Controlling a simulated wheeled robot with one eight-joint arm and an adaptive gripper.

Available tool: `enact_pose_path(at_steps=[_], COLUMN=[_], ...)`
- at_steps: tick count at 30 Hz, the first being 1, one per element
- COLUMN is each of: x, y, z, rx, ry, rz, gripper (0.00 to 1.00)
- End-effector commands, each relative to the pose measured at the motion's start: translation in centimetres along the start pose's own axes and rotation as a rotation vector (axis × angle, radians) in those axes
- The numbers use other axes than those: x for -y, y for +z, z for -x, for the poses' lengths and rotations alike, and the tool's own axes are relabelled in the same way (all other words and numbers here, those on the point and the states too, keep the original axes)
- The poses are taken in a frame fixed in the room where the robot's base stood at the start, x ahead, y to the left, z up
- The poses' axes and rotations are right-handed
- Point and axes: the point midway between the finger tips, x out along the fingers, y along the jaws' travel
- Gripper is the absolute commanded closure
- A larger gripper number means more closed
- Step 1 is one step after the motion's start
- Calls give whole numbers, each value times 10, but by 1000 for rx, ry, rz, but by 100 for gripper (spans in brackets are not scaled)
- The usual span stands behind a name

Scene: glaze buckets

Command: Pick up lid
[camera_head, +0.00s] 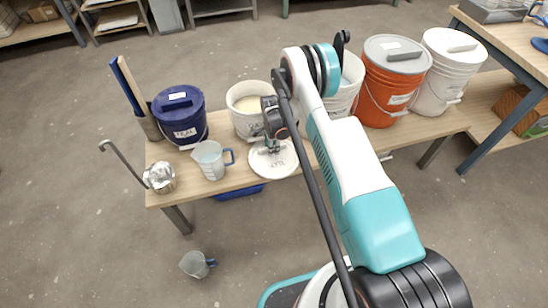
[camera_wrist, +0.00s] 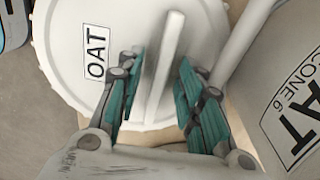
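The white round lid (camera_head: 273,160) lies on the wooden table at its front edge, before an open white bucket (camera_head: 247,122). In the wrist view the lid (camera_wrist: 70,60) has a label reading OAT and a raised straight handle bar (camera_wrist: 165,60). My gripper (camera_head: 271,146) points down over the lid. In the wrist view my gripper (camera_wrist: 160,100) is open, with its teal-padded fingers on either side of the bar and gaps on both sides. The open white bucket holds pale glaze, and its labelled side (camera_wrist: 290,110) fills the right of the wrist view.
A blue lidded bucket (camera_head: 181,118), a clear measuring jug (camera_head: 209,160) and a steel pot (camera_head: 160,178) stand left of the lid. An orange bucket (camera_head: 385,90) and white buckets stand to the right. Another jug (camera_head: 194,264) lies on the floor.

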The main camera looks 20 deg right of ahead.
Motion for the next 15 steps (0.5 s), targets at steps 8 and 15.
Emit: enact_pose_path(at_steps=[8,15], x=[0,0], y=[0,0], z=[0,0], rx=[0,0], ry=[0,0], rz=[0,0], gripper=[75,100])
